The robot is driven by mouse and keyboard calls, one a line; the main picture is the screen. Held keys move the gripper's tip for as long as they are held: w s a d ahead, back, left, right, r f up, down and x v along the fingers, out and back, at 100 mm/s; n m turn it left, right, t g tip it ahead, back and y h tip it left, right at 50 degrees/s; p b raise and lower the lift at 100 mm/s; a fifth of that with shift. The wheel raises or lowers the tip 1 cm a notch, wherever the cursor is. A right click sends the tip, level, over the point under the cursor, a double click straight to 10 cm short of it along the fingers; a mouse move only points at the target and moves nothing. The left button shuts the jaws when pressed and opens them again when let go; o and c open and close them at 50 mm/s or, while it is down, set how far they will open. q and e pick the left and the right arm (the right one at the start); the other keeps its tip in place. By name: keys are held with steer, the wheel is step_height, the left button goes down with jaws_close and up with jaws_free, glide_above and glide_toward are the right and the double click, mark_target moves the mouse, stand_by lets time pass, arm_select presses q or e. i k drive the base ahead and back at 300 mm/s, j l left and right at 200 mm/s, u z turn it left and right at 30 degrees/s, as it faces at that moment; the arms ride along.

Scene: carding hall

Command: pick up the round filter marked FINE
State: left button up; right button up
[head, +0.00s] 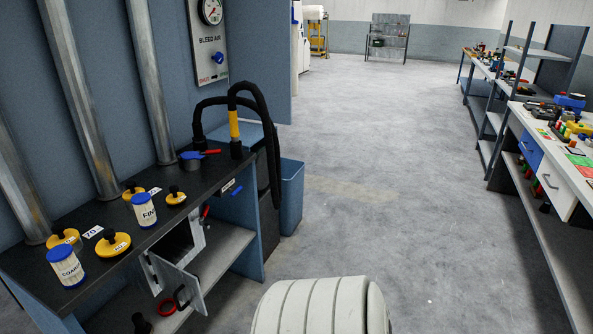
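The round filter marked with letters that read "FIN" (147,216), the rest of the word turned out of sight, stands upright on the dark bench top at the left. It is a white pleated cylinder with a blue top. A similar filter with a blue top, its label starting "COAR" (67,270), stands nearer on the same bench (185,218), at its left front. Yellow round caps with black knobs lie around both filters. Neither of my grippers shows in the head view.
Grey vertical pipes (151,80) rise behind the bench. An open cabinet door (180,283) sticks out below the bench front. A black hose (271,140) loops over the bench's far end, near a blue bin (291,195). The floor to the right is clear up to another workbench (556,180).

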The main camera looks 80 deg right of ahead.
mark_target(142, 203)
steer(key=z, duration=1.5)
steer(key=i+l+u, duration=0.3)
steer(key=l, duration=0.1)
